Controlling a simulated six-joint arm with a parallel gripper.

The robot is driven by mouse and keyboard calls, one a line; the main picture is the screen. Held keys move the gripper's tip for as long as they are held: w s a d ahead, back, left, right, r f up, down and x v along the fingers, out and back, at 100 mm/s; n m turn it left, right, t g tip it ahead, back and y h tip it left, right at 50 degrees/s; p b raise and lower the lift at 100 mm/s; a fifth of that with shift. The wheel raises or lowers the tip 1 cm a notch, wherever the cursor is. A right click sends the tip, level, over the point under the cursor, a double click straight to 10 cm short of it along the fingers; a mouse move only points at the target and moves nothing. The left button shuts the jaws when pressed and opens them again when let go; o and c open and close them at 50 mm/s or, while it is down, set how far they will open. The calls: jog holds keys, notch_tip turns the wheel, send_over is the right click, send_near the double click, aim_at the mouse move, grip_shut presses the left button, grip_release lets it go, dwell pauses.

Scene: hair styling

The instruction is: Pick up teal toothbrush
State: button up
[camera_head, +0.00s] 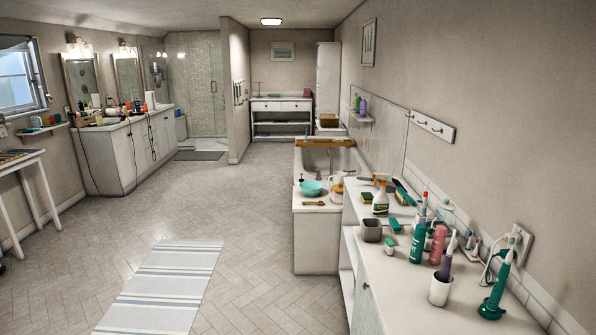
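A teal electric toothbrush (500,281) stands at the right front of the white counter (410,300). It leans slightly to the right and its base sits on a round teal stand. A white cord runs behind it to the wall outlet. My gripper is not in view.
A teal bottle (417,244) and a pink bottle (438,246) stand behind the cup. A spray bottle (381,200), a grey cup (371,230) and brushes crowd the counter's far part. The counter's front left is bare. A striped rug (166,285) lies on open floor.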

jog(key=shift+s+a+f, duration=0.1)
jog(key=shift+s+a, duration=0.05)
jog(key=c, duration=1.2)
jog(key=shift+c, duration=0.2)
